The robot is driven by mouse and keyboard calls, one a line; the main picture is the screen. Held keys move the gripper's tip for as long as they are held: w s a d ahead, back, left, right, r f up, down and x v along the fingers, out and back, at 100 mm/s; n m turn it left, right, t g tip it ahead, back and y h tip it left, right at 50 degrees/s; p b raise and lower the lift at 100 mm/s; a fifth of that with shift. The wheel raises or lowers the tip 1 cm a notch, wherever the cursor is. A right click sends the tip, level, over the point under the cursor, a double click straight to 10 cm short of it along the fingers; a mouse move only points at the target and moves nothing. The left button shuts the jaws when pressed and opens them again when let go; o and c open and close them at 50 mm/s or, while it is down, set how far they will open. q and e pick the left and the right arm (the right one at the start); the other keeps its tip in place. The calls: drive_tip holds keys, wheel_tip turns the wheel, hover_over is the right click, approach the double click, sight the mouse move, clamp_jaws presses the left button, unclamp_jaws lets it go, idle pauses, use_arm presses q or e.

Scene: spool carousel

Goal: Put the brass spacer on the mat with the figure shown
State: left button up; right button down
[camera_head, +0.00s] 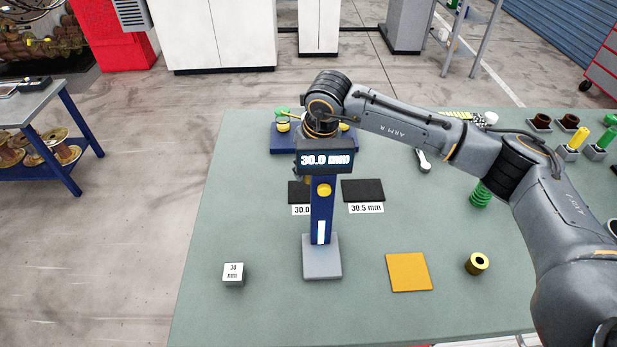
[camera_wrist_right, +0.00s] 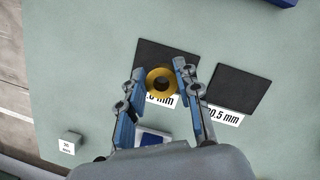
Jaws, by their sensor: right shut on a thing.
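The brass spacer (camera_wrist_right: 161,82) is a ring between the fingers of my right gripper (camera_wrist_right: 160,88), which is shut on it. In the right wrist view it appears over the left black mat (camera_wrist_right: 172,53), labelled 30.0 mm; I cannot tell whether it touches. The other black mat (camera_head: 363,190), labelled 30.5 mm, lies to the right. The blue gauge (camera_head: 321,215) has a display (camera_head: 325,161) reading 30.0 mm. In the head view the gauge hides most of my right gripper and part of the left mat (camera_head: 296,190). My left gripper is not in view.
A grey block (camera_head: 233,274) marked 30 mm stands front left. An orange square (camera_head: 408,272) and another brass ring (camera_head: 477,264) lie front right. A blue rack (camera_head: 284,140) is behind the gauge. A green spring (camera_head: 481,195) stands near my arm.

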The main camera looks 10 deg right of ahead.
sight(308, 178)
wheel_tip(308, 178, down, 4)
drive_tip(key=shift+r+p, duration=0.15)
drive_tip(key=shift+p, duration=0.4)
drive_tip(key=shift+f, duration=0.35)
drive_tip(key=c, duration=0.9)
unclamp_jaws()
drive_tip(key=shift+c, duration=0.2)
drive_tip(key=shift+r, duration=0.3)
drive_tip(key=b+v, duration=0.3)
drive_tip(key=v, duration=0.8)
drive_tip(key=shift+s+r, duration=0.2)
drive_tip(key=shift+r, duration=0.15)
drive_tip(key=shift+d, duration=0.1)
